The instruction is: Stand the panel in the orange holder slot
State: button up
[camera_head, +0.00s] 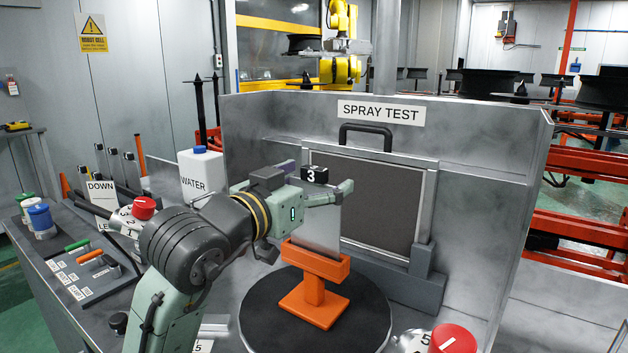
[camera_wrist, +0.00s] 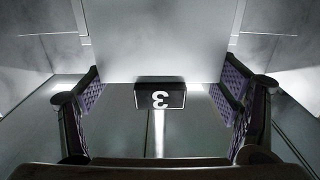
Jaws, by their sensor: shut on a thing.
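The wrist view shows the panel (camera_wrist: 160,40) between the purple pads, with the tag (camera_wrist: 160,96) near the palm. The orange holder (camera_head: 313,300) stands on a round black turntable (camera_head: 255,315). The panel's lower edge meets the holder's top bar in the head view. The bar hides that edge, so I cannot tell how deep it sits in the slot.
A framed dark screen (camera_head: 365,200) with a handle stands behind the holder. Grey booth walls (camera_head: 480,150) close the back and right. A white water container (camera_head: 202,175) and colored handles (camera_head: 90,257) are at left.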

jog(key=shift+f+b, duration=0.45)
jog(key=shift+f, duration=0.2)
jog(key=o, duration=1.2)
